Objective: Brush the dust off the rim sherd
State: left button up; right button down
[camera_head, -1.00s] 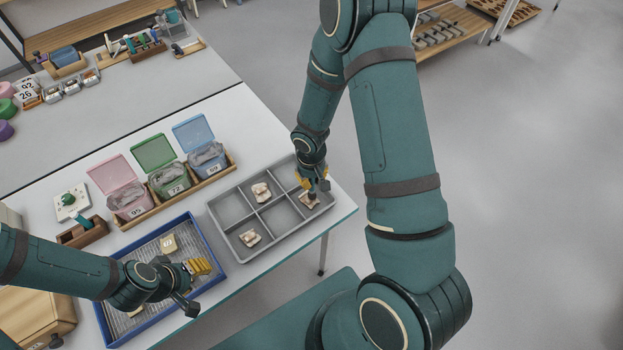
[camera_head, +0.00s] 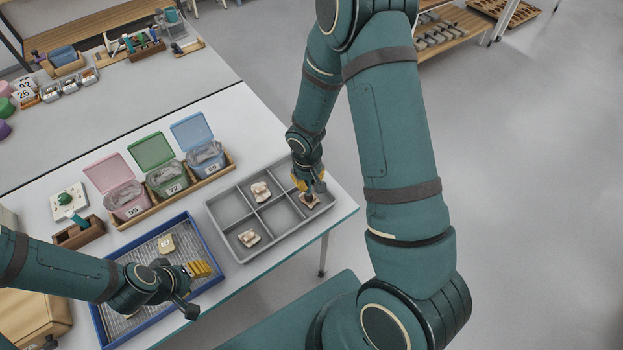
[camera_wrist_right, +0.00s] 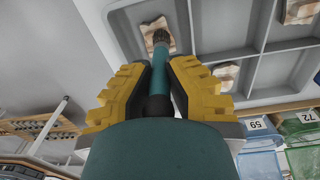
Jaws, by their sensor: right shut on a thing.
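My right gripper (camera_head: 308,182) is shut on a brush, whose teal handle (camera_wrist_right: 160,75) runs between the yellow finger pads in the wrist view. Its dark bristles (camera_wrist_right: 160,37) are over a pale brown sherd (camera_wrist_right: 150,24), seeming to touch it. This sherd (camera_head: 309,202) lies in the right compartment of the grey divided tray (camera_head: 226,243), partly hidden by the brush and gripper. Two other sherds lie in the tray, one upper (camera_head: 261,191) and one lower left (camera_head: 249,238). My left gripper (camera_head: 196,289) is open and empty, over the right edge of a blue-rimmed tray.
The blue-rimmed tray (camera_head: 206,243) has a ribbed bed and a tagged piece (camera_head: 167,244). Pink (camera_head: 125,199), green (camera_head: 167,180) and blue (camera_head: 206,156) lidded boxes stand behind the grey tray. A wooden holder (camera_head: 79,232) is at left. The table edge is close on the right.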

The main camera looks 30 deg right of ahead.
pick_arm(q)
jog(key=shift+r, duration=0.1)
jog(key=shift+f+b, duration=0.5)
jog(key=shift+f, duration=0.1)
pick_arm(e)
jog(key=shift+f, duration=0.1)
pick_arm(q)
jog(key=shift+r, duration=0.25)
jog(key=shift+f, duration=0.1)
jog(key=shift+f+b, duration=0.3)
jog(key=shift+f, duration=0.15)
jog(key=shift+r, duration=0.2)
jog(key=shift+f+b, duration=0.3)
jog(key=shift+f, duration=0.2)
pick_arm(e)
jog(key=shift+w+d, duration=0.1)
jog(key=shift+d, duration=0.8)
